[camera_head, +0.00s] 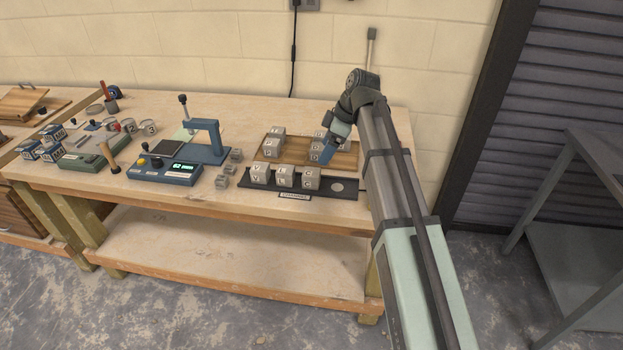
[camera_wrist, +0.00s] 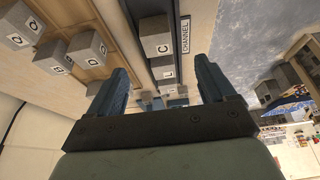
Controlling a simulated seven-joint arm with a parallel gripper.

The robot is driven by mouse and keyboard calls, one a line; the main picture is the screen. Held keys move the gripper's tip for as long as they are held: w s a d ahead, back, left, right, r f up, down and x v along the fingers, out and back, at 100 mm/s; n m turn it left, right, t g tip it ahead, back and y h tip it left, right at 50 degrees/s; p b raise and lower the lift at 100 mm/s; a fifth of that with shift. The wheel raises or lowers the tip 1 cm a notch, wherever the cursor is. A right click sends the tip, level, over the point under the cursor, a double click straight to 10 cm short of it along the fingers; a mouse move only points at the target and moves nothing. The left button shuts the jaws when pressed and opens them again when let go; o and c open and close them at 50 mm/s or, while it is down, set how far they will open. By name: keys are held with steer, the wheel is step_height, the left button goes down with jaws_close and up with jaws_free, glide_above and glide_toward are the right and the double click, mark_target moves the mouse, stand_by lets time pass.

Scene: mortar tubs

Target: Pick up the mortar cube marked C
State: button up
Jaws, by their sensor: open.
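The mortar cube marked C (camera_head: 312,179) is grey and stands at the right of a row of three cubes on a dark tray (camera_head: 347,194). In the wrist view the C cube (camera_wrist: 154,26) is near the top centre, beyond the fingertips, with its letter showing. My gripper (camera_head: 327,152) is over the wooden board behind the tray, above and behind the C cube. In the wrist view the gripper (camera_wrist: 160,68) is open, with nothing seen between its blue fingers.
A cube marked L (camera_wrist: 162,72) stands beside C, and a cube marked V (camera_head: 259,173) is at the row's left end. Several lettered cubes stand on the wooden board (camera_head: 294,151). A blue press (camera_head: 208,145) is to the left. The tray's right end is bare apart from a pale disc.

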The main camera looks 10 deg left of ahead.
mark_target(312, 172)
steer(key=x, duration=1.1)
steer(key=shift+w+a+f, duration=0.1)
steer(key=shift+w+a, duration=0.15)
steer(key=shift+a, duration=0.05)
steer(key=shift+c, duration=0.2)
steer(key=c, duration=1.2)
